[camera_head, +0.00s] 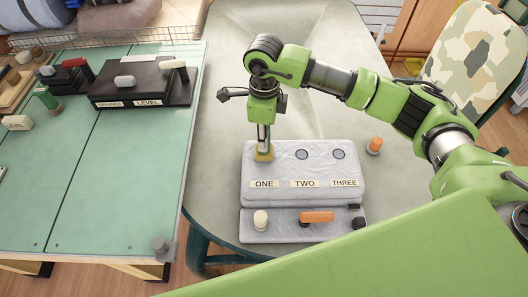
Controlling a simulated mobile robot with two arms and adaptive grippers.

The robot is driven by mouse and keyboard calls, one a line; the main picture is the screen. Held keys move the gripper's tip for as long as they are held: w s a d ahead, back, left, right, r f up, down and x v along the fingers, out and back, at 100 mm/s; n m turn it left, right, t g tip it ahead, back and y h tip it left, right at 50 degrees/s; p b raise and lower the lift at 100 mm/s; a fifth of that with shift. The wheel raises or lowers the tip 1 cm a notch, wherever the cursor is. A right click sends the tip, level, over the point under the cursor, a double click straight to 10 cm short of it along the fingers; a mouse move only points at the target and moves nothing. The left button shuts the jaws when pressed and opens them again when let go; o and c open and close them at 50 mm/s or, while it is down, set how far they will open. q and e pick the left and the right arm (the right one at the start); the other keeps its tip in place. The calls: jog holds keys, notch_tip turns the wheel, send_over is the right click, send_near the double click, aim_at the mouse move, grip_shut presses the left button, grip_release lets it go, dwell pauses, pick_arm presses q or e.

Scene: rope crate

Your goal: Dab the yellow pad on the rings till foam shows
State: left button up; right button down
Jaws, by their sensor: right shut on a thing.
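The yellow pad (264,155) is held in my right gripper (264,146), which points straight down and is shut on it. The pad sits at the spot above the ONE label on a grey block (283,165) on the grey table. I cannot tell whether it touches the surface. Two dark round rings show on the block, one above TWO (302,154) and one above THREE (339,154). Any ring at ONE is hidden by the pad. No foam is visible on the two rings in view. My left gripper is not in view.
In front of the labels, a lower ledge holds a cream knob (261,220), an orange handle (317,217) and a dark knob (358,222). An orange piece (374,146) stands right of the block. A green workbench (125,190) with black boxes is at left; a camouflage chair (475,50) is at right.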

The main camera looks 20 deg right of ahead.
dwell(0.3)
jog(key=shift+r+p, duration=1.65)
jog(key=shift+r, duration=1.9)
